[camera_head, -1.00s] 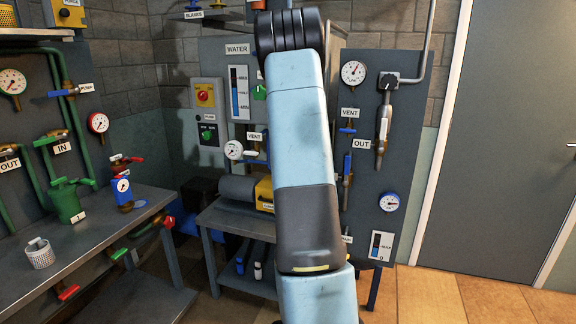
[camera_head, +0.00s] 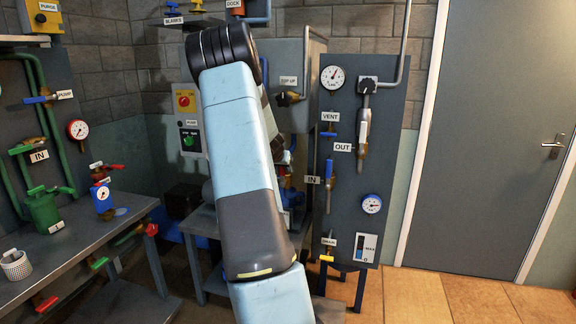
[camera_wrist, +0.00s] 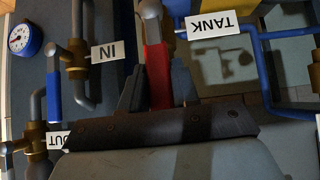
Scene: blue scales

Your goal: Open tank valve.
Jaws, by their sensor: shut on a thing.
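The tank valve shows in the wrist view by its red lever handle (camera_wrist: 157,75), which hangs from a grey pivot beside the upside-down TANK label (camera_wrist: 214,24). My gripper (camera_wrist: 157,92) has one dark finger on each side of the red handle and is shut on it.
In the wrist view, a blue lever (camera_wrist: 53,96) and the IN label (camera_wrist: 108,51) lie left of my gripper, and a blue pipe (camera_wrist: 262,70) runs on the right. In the head view, a grey panel (camera_head: 400,130) stands right of my arm and a workbench (camera_head: 85,240) stands at left.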

